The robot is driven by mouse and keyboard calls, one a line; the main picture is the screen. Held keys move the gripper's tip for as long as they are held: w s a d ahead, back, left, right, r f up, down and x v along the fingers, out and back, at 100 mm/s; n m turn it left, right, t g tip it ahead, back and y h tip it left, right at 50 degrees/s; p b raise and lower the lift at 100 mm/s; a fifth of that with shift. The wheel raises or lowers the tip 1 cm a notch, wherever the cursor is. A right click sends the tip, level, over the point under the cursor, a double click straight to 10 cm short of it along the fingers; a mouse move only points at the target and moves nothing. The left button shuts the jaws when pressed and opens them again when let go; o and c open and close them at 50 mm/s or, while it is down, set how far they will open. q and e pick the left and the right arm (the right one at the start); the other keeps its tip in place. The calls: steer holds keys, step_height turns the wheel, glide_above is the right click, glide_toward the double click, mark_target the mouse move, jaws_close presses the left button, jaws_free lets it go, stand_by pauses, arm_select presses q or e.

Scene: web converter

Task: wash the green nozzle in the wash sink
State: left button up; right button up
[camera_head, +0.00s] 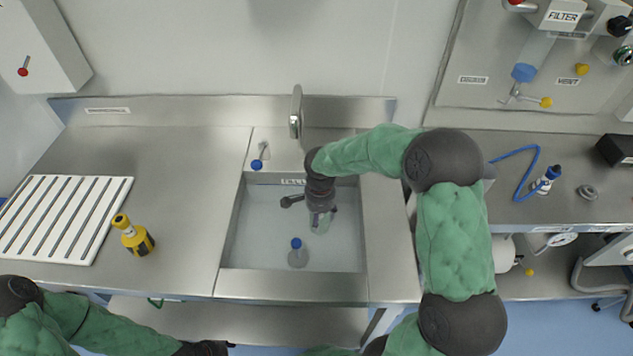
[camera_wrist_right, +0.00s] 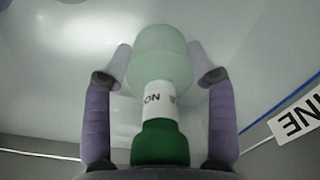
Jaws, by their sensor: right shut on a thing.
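The green nozzle (camera_wrist_right: 158,62) is between the two fingers of my right gripper (camera_wrist_right: 160,75) in the right wrist view. It has a pale green rounded end, a white label band and a dark green base. In the head view my right gripper (camera_head: 321,212) reaches down into the wash sink (camera_head: 259,240), shut on the nozzle (camera_head: 320,224), which shows only in part below the fingers. The sink holds clear liquid; I cannot tell how deep the nozzle sits in it. My left gripper (camera_head: 208,348) is at the bottom edge, mostly cut off.
A blue-capped clear bottle (camera_head: 298,254) stands in the sink near its front wall. A tap (camera_head: 296,112) rises behind the sink. A yellow bottle (camera_head: 134,236) and a white slatted rack (camera_head: 62,218) are on the left counter. A blue hose (camera_head: 522,170) lies on the right counter.

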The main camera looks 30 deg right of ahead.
steer(key=shift+s+d, duration=0.35)
steer(key=shift+d, duration=0.2)
steer(key=shift+s+d, duration=0.3)
steer(key=shift+d, duration=0.25)
steer(key=shift+w+a, duration=0.45)
steer(key=shift+a, duration=0.35)
steer(key=shift+w+a, duration=0.45)
steer(key=shift+a, duration=0.3)
step_height(320, 180, up, 17)
steer(key=p, duration=1.1)
